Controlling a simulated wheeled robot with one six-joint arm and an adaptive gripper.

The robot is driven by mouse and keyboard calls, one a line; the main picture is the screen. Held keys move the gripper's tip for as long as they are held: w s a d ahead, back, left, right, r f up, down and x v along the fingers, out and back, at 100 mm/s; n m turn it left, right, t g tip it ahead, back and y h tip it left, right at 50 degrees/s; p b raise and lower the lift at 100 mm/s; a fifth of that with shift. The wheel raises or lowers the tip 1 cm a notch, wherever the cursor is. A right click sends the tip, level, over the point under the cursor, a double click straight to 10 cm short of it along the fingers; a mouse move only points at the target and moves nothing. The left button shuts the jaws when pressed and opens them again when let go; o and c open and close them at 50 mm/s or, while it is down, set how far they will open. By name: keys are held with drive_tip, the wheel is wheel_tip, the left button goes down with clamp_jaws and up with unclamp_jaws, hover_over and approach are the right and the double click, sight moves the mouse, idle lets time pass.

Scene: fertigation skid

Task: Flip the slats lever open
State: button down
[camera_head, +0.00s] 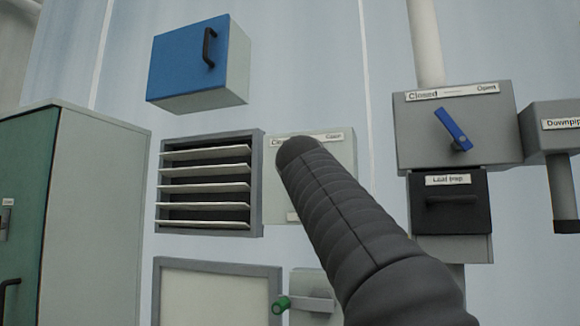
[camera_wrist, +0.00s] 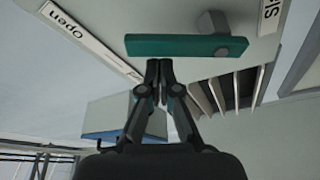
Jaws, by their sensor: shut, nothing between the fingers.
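The slats lever is a teal bar (camera_wrist: 187,46) on a grey pivot (camera_wrist: 214,22) in the wrist view. It is mounted on a pale plate (camera_head: 345,152) beside the louvre. A label reading "Open" (camera_wrist: 80,36) is on the plate; another label (camera_wrist: 268,16), cut off, is near the slats. My gripper (camera_wrist: 158,66) is shut and empty, its fingertips right at the bar's edge, near the end away from the pivot. I cannot tell whether they touch. In the head view my arm hides the lever and gripper. The slats (camera_head: 205,187) have dark gaps between them.
A blue-fronted box (camera_head: 190,62) is above the louvre. A grey box with a blue lever (camera_head: 453,129) and a dark "Leaf trap" drawer (camera_head: 450,215) are to the right.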

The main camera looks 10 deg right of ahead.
drive_tip(key=shift+d, duration=0.25)
drive_tip(key=w+a+r+p, duration=0.2)
drive_tip(key=a, duration=0.2)
drive_tip(key=b+v, duration=0.3)
drive_tip(key=v, duration=0.6)
drive_tip(key=shift+s+d+f, duration=0.25)
drive_tip(key=shift+s, duration=0.2)
